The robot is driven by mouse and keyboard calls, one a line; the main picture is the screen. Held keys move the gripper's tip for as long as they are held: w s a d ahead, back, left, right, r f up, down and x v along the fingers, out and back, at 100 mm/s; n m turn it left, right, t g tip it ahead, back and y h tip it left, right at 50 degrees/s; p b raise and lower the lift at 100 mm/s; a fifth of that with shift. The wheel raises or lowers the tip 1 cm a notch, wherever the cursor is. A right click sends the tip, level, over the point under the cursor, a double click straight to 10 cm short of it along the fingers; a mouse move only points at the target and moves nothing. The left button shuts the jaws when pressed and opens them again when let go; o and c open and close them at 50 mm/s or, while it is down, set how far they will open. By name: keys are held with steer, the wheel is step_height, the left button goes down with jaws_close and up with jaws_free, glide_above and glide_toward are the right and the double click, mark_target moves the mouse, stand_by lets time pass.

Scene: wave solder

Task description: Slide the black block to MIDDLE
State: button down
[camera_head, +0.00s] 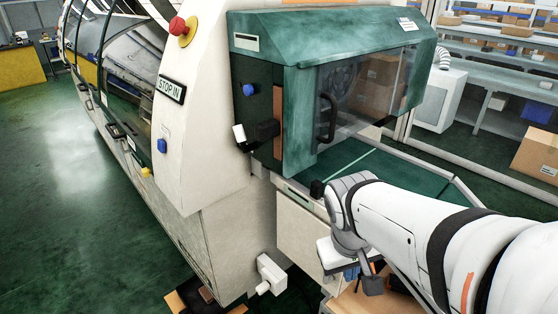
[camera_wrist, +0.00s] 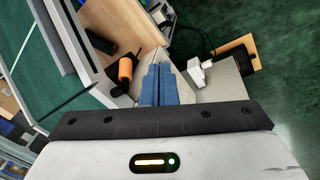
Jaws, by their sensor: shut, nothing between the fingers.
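The black block (camera_head: 264,130) sticks out from the dark side panel of the green machine, left of a brown upright strip (camera_head: 278,122). A small white piece (camera_head: 239,133) is at its left. No MIDDLE label can be read. My gripper (camera_head: 352,272) is in front of the machine, lower and to the right of the block, and well apart from it. Its blue fingers are partly hidden by my wrist. In the wrist view my gripper (camera_wrist: 159,72) shows its blue fingers shut together and empty, and I cannot make out the block there.
A green hood with a clear door and black handle (camera_head: 326,118) is right of the block. A white box (camera_head: 271,273) juts out low. Green floor at left is clear.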

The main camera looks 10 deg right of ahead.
steer(key=w+d+f+n+h+b, duration=0.2)
steer(key=w+d+f+h, duration=0.15)
steer(key=h, duration=0.25)
steer(key=n+t+h+b, duration=0.35)
steer(key=n+t, duration=0.45)
steer(key=t, duration=0.5)
glide_toward(317, 190)
steer(key=w+a, duration=0.2)
steer(key=shift+y, duration=0.45)
steer(key=x, duration=0.9)
steer(key=shift+w+r+p, duration=0.2)
steer(key=shift+w+p, duration=0.1)
